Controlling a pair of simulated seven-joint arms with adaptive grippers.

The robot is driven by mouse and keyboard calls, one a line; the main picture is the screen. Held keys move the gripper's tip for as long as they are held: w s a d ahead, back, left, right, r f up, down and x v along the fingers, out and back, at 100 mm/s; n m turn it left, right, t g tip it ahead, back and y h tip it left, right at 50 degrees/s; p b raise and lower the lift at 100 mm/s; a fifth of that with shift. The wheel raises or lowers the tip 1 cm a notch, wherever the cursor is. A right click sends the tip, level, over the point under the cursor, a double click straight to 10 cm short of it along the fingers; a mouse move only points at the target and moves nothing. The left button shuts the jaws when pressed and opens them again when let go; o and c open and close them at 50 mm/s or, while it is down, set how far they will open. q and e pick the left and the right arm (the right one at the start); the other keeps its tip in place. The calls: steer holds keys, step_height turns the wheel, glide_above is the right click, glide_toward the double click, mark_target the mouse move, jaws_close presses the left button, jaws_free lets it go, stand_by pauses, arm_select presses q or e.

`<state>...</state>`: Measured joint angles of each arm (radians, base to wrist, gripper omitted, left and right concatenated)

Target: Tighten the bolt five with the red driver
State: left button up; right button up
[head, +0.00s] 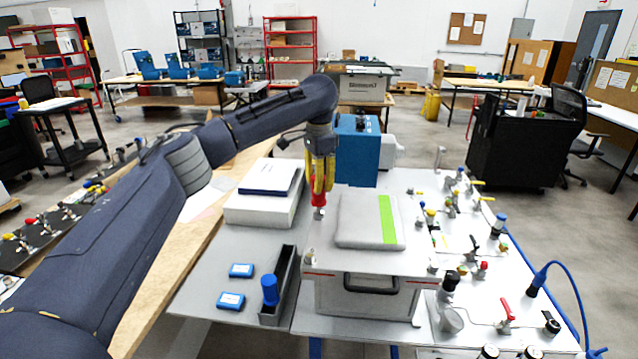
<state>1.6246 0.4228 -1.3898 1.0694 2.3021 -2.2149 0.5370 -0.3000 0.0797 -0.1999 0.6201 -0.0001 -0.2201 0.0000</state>
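My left gripper (320,184) reaches in from the left and points straight down over the back left part of the analyser. Its yellow fingers are shut on the red driver (318,198), which stands upright below them. The driver's lower end is at a small metal fitting on the analyser's pale top plate (330,262), just left of a grey pad with a green stripe (369,221). I cannot tell whether the tip touches a bolt, nor which bolt is number five. A small fitting (310,257) shows at the plate's front left. My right gripper is out of view.
A blue-handled tool (270,289) stands in a dark narrow holder (284,285) left of the analyser. Two small blue boxes (241,270) (231,301) lie beside it. White boxes (262,206) stand behind. Valves and fittings (478,268) crowd the right panel. A blue machine (357,150) stands behind the gripper.

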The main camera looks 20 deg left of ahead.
arm_select(q)
jaws_close()
steer(key=shift+r, duration=0.1)
steer(key=shift+r, duration=2.9)
